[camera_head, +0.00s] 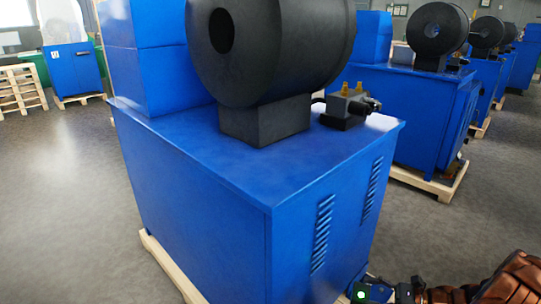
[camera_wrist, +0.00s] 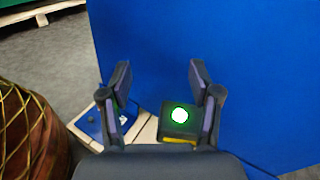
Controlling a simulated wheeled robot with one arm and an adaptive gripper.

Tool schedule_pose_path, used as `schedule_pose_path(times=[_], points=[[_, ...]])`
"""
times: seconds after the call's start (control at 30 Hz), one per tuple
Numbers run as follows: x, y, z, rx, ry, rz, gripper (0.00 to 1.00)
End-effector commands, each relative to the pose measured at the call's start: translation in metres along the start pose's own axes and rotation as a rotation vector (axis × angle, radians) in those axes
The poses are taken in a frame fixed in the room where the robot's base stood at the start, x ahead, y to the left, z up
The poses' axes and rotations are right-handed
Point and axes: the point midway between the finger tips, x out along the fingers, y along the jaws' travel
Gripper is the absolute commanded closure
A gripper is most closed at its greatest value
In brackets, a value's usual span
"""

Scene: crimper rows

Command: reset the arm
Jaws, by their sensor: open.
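My gripper (camera_wrist: 160,82) is open in the wrist view, its two dark fingers with purple pads spread apart in front of a blue cabinet side. Nothing is held between the fingertips. In the head view my arm comes in at the bottom right corner, low beside the front of the blue crimper cabinet (camera_head: 195,190). A small dark box with a lit green-white button (camera_wrist: 180,115) shows beside the right finger in the wrist view. Its green light (camera_head: 361,294) also shows in the head view. I cannot tell whether the finger touches it.
The cabinet carries a large black crimper head (camera_head: 285,50) and stands on a wooden pallet (camera_head: 165,265). More blue machines (camera_head: 425,110) stand in a row at right. Stacked pallets (camera_head: 22,88) and another blue unit stand at far left. Grey floor (camera_head: 60,190) is clear at left.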

Motion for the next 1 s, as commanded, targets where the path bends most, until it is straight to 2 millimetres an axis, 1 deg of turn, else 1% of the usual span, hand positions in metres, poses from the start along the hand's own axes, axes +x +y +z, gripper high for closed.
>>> schedule_pose_path(times=[0.03, 0.23, 0.4, 0.53, 0.7, 1.0], points=[[0.008, -0.001, 0.025, -0.022, 0.005, 0.035, 0.37], [0.034, 0.007, 0.09, -0.105, 0.035, 0.17, 0.37], [0.052, 0.02, 0.142, -0.176, 0.067, 0.286, 0.37], [0.064, 0.032, 0.179, -0.232, 0.094, 0.371, 0.37], [0.076, 0.051, 0.226, -0.304, 0.127, 0.484, 0.37], [0.088, 0.089, 0.301, -0.437, 0.197, 0.678, 0.37]])
